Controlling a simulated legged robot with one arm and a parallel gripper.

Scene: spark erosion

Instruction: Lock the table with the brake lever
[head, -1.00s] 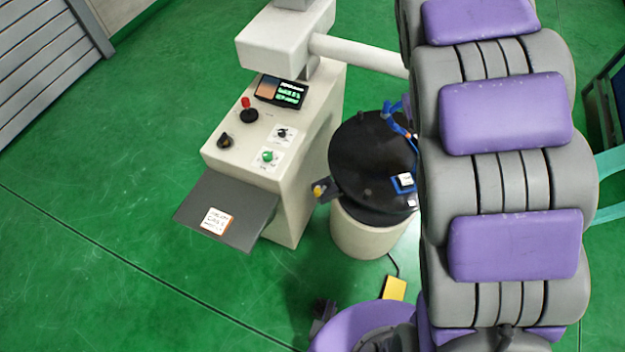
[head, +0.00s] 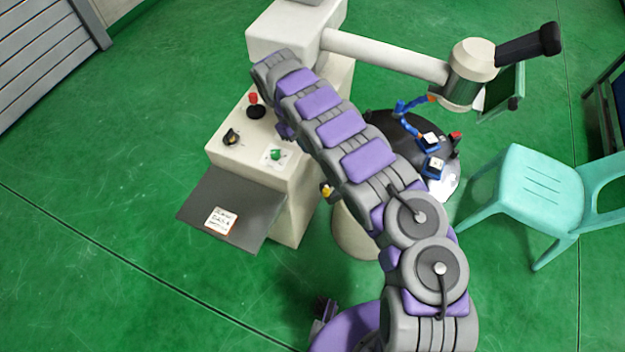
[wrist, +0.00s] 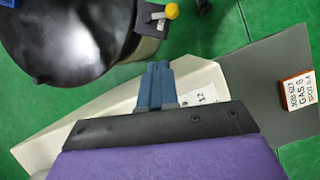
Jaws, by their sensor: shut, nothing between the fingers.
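The round black table (head: 375,125) sits on a cream pedestal (head: 355,235), partly hidden by my arm in the head view. It also fills the upper left of the wrist view (wrist: 60,45). The brake lever (wrist: 172,11) is a short rod with a yellow knob, on a dark bracket at the table's side. In the head view its yellow knob (head: 326,189) shows just left of my arm. My gripper (wrist: 158,66) has its blue fingers together, empty, over the cream console and apart from the lever. In the head view the fingers cannot be made out.
The cream console (head: 228,158) carries a red-topped joystick (head: 254,104), a black knob (head: 231,137) and a green knob (head: 276,154). A grey shelf (head: 190,205) with a label juts out front. Blue fixtures (head: 431,165) sit on the table. A teal chair (head: 530,185) stands right.

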